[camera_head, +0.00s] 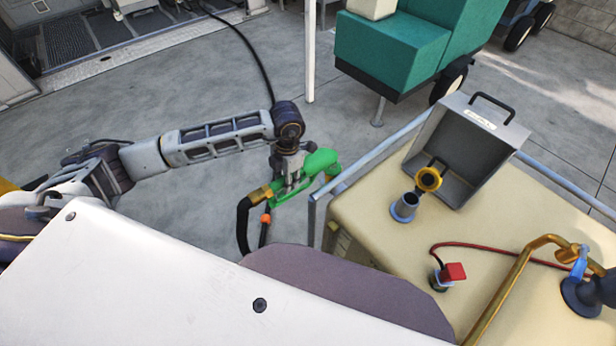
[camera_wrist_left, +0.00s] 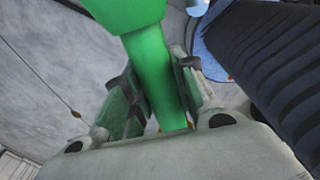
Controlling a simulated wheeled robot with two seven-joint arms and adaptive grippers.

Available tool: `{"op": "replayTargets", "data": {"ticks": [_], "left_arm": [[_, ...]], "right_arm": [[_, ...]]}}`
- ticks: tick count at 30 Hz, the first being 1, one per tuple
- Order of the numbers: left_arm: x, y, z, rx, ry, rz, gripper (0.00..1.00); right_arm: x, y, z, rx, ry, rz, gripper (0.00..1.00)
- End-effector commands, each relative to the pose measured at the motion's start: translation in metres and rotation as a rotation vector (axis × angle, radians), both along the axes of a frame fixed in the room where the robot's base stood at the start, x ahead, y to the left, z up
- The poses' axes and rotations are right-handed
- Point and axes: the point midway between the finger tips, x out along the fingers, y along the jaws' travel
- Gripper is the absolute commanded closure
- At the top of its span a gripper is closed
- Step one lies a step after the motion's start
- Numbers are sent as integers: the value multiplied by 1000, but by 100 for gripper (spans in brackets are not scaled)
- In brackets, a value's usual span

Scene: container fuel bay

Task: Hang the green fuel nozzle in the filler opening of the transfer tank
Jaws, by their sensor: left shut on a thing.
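My left gripper (camera_head: 291,180) is shut on the green fuel nozzle (camera_head: 320,161), which has a brass-coloured fitting and a black hose hanging below. The nozzle is held in the air left of the cream transfer tank (camera_head: 365,210), apart from it. In the left wrist view the green nozzle body (camera_wrist_left: 152,60) runs between the two fingers (camera_wrist_left: 160,100). The filler opening (camera_head: 405,206) is a blue-rimmed neck on the tank top, with a yellow cap (camera_head: 429,179) raised beside it. My right gripper does not show.
A grey open-lidded box (camera_head: 463,150) stands behind the filler. A blue-grey rail (camera_head: 375,155) runs along the tank's edge. A red-handled fitting (camera_head: 453,272) and a brass pipe (camera_head: 505,290) are on the tank's near side. A white post (camera_head: 310,60) and teal machine (camera_head: 390,50) stand behind.

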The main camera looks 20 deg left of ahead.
Motion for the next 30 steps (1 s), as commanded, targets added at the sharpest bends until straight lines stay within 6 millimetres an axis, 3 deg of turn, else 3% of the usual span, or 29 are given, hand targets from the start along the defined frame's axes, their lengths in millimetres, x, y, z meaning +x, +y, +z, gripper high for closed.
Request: {"op": "replayTargets", "data": {"ticks": [4,11,30], "left_arm": [[0,0,0,0,0,0,100],[1,0,5,-1,-3,0,100],[1,0,41,-2,-3,0,100]], "right_arm": [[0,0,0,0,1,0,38],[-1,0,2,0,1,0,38],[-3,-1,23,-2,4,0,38]]}}
